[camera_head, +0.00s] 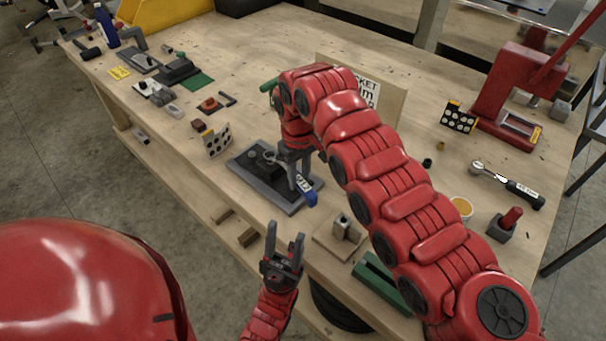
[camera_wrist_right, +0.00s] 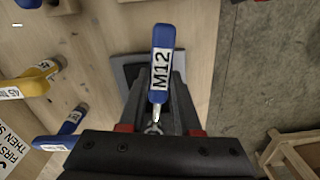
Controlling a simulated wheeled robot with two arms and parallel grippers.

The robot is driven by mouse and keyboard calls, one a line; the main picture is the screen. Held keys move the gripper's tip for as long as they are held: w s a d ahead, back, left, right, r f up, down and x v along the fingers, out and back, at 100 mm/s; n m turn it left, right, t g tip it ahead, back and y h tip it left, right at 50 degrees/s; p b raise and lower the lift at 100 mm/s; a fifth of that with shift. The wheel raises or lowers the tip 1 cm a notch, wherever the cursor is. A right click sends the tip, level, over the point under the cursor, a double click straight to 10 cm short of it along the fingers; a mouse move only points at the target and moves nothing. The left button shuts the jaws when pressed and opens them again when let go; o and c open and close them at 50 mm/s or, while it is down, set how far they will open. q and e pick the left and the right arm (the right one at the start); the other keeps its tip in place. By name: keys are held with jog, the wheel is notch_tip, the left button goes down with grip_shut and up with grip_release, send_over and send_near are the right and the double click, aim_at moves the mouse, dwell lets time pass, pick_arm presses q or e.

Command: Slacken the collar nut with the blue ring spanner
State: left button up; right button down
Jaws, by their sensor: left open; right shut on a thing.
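The blue spanner, its blue handle (camera_head: 311,199) marked M12 in the right wrist view (camera_wrist_right: 161,62), is held by my right gripper (camera_head: 294,172). The gripper is shut on it above the right part of a dark grey fixture plate (camera_head: 245,172). The handle sticks out towards the bench's front edge. A dark block with a round metal part (camera_head: 268,157) sits on the plate beside the gripper. I cannot tell whether this is the collar nut or whether the spanner's ring is on it. My left gripper (camera_head: 286,246) is open and empty, in front of the bench edge.
A small block on a wooden base (camera_head: 341,229) and a green tray (camera_head: 381,283) lie right of the plate. A ratchet (camera_head: 508,184) and red press (camera_head: 515,95) are at the right.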

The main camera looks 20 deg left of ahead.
jog(key=shift+w+d, duration=0.1)
jog(key=shift+r, duration=0.1)
dwell(0.5)
notch_tip(320, 180, up, 2)
jog(key=p, duration=0.3)
jog(key=shift+r+h, duration=0.1)
jog(key=shift+h, duration=0.2)
jog(key=shift+d+r+p, duration=0.1)
jog(key=shift+r+p, duration=0.25)
jog(key=shift+p, duration=0.1)
jog(key=shift+f, duration=0.1)
